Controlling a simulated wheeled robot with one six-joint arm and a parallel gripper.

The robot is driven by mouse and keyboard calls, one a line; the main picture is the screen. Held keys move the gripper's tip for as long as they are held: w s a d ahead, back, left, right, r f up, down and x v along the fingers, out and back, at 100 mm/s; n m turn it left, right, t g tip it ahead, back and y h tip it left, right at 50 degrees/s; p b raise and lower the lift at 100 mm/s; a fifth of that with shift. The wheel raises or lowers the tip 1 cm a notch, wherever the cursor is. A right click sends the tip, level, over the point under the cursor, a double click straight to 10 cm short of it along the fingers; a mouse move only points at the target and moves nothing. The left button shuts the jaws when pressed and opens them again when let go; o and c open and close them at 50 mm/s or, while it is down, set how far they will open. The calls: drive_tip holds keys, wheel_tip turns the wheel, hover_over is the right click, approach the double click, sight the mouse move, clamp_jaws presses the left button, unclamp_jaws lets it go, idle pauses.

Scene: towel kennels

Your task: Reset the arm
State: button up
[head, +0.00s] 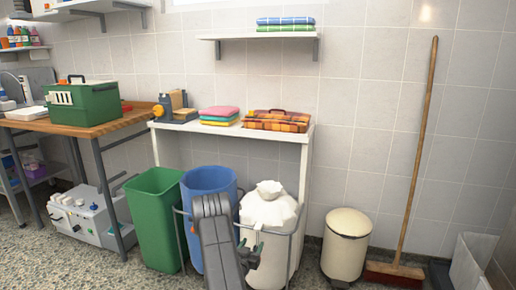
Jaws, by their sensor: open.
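My arm rises from the bottom edge, in front of the bins, with its grey links partly covering the blue bin (208,182). My gripper (250,247) is small and dark, just right of the arm links and low in front of the white bin (270,240). Its jaws are open, and I see nothing held between them. How far it stands from the white bin I cannot tell.
A green bin (155,215) stands left. A cream pedal bin (346,240) and broom (415,160) stand right. A wooden bench (85,128) holds a green carrier (82,103).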

drive_tip(key=shift+v, duration=2.45)
